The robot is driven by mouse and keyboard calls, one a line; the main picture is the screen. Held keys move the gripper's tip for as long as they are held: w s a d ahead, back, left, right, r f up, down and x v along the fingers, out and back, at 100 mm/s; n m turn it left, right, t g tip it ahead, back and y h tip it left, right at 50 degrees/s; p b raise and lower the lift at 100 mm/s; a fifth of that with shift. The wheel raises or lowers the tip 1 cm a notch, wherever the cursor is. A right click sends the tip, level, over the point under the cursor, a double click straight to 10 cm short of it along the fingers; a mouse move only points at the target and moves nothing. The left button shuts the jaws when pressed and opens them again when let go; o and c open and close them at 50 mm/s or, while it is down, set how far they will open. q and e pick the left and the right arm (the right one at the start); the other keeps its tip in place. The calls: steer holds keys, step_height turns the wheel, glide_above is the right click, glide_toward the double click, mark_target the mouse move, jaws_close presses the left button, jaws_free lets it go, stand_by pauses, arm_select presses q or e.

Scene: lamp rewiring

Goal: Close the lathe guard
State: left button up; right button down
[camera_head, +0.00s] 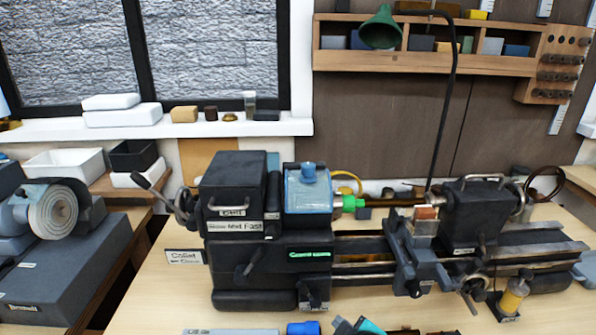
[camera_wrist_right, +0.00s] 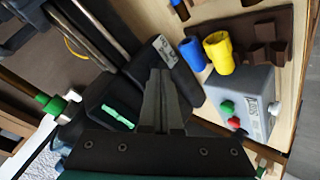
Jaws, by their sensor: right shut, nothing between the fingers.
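The lathe (camera_head: 262,265) stands on the bench, with a black headstock at left. The lathe guard (camera_head: 307,193) is a translucent light-blue cover with a blue knob on top, at the right side of the headstock. I cannot tell for certain whether it is fully down. A green and white part sticks out just right of it; its green part (camera_wrist_right: 52,105) also shows in the right wrist view. My right gripper (camera_wrist_right: 158,88) is shut and empty, in front of the lathe and apart from the guard. Only a bit of it shows at the head view's bottom edge. My left gripper is not in view.
The lathe carriage (camera_head: 415,250) and tailstock (camera_head: 475,215) stand right of the guard. A lamp with a green shade (camera_head: 380,30) hangs on a black gooseneck behind. A grey control box (camera_wrist_right: 243,100), a yellow cup (camera_wrist_right: 218,52) and a blue cup (camera_wrist_right: 190,54) crowd the front.

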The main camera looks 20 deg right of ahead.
steer(key=w+r+n+t+y, duration=0.1)
steer(key=w+r+n+t, duration=0.4)
steer(key=r, duration=0.6)
steer(key=n+t+y+p, duration=0.2)
steer(key=n+y, duration=0.4)
steer(key=n, duration=0.3)
glide_toward(303, 193)
steer(key=a+r, duration=0.4)
steer(key=w+p, duration=0.2)
steer(key=w, duration=0.7)
steer(key=shift+w+r, duration=0.15)
steer(key=shift+w, duration=0.05)
steer(key=shift+d, duration=0.2)
steer(key=shift+d, duration=0.1)
